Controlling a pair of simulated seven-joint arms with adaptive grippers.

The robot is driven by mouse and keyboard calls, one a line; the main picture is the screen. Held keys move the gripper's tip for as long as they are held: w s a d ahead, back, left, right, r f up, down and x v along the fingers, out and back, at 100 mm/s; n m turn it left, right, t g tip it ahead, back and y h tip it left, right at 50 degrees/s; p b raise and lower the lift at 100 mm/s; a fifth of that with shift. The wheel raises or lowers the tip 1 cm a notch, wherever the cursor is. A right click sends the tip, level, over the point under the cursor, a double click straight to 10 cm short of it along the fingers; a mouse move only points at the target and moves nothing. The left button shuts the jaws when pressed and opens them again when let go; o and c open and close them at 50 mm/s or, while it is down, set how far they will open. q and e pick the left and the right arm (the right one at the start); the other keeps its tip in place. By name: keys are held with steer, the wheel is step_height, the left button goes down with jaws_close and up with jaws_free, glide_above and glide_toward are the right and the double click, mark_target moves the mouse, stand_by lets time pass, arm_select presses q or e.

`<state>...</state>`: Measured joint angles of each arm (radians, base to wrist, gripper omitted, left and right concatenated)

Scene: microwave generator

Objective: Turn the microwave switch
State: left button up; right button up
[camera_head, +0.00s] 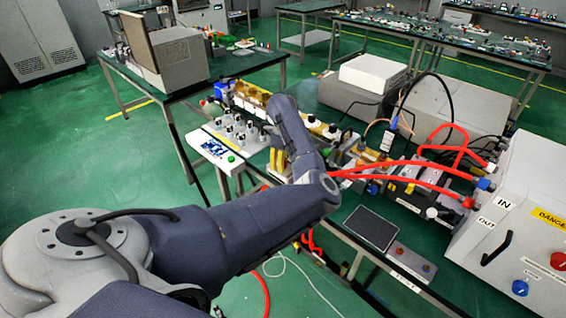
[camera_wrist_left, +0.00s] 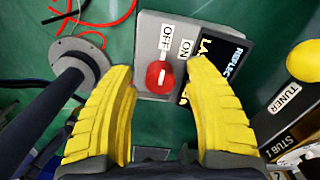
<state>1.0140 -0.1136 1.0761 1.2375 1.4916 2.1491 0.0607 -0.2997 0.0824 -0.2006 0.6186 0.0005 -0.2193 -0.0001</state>
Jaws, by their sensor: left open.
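The microwave switch is a red round knob (camera_wrist_left: 160,77) with a white mark, on a grey panel (camera_wrist_left: 150,30) with labels OFF and ON, in the left wrist view. My left gripper (camera_wrist_left: 160,71) is open, one yellow finger on each side of the knob. Gaps show between the knob and both fingers; its depth below the fingertips is hard to tell. In the head view the yellow fingers (camera_head: 276,160) show beside my forearm, and I cannot make out the switch there. My right gripper is not in view.
In the head view, red hoses (camera_head: 400,178) run to a white cabinet (camera_head: 525,215). A small white meter box (camera_head: 213,150) stands left of the fingers.

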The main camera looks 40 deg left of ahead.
arm_select(q)
step_height(320, 180, up, 12)
stand_by(0.6)
steer(key=shift+f, duration=0.1)
